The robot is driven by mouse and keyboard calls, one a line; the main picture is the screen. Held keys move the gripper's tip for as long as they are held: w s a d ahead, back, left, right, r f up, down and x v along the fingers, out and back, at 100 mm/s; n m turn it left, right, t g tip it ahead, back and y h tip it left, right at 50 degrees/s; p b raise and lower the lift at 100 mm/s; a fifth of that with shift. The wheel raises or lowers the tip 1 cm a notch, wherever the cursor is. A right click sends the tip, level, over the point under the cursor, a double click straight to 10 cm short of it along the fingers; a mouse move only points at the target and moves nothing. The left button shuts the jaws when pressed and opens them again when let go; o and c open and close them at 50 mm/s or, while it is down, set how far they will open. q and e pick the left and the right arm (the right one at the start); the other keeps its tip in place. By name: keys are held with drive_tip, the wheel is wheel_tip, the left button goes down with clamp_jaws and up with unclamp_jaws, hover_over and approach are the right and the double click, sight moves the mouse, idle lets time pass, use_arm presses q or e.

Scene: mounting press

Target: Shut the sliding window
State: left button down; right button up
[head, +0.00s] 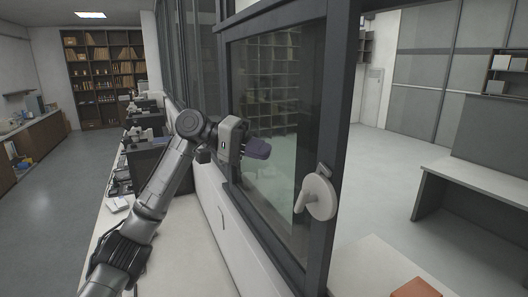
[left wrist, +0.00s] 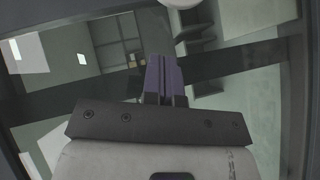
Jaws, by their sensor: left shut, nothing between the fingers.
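The sliding window (head: 268,110) has a dark frame and a glass pane, and fills the middle of the head view. A white round handle (head: 317,197) sits low on its right upright. My left gripper (head: 262,149) has purple fingers, shut and empty, in front of the pane, left of and above the handle. In the left wrist view the shut fingers (left wrist: 163,75) point towards the glass and a dark frame bar (left wrist: 235,62). I cannot tell whether the fingertips touch the window. My right gripper is not in view.
A white counter (head: 180,252) runs along the near side of the window, with dark equipment (head: 145,160) farther back. Beyond the window are a white table (head: 478,180) and an orange object (head: 416,288). The grey floor (head: 65,215) at left is clear.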

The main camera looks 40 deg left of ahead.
sight(311, 167)
use_arm(q)
drive_tip(key=p+x, duration=0.1)
drive_tip(key=x, duration=0.5)
drive_tip(key=shift+w+d+p, duration=0.15)
drive_tip(key=shift+d+p, duration=0.15)
drive_tip(key=shift+p, duration=0.05)
drive_tip(key=d, duration=0.1)
drive_tip(key=d+f, duration=0.1)
drive_tip(key=s+d+p, duration=0.1)
drive_tip(key=shift+d+f, duration=0.35)
drive_tip(key=shift+d, duration=0.05)
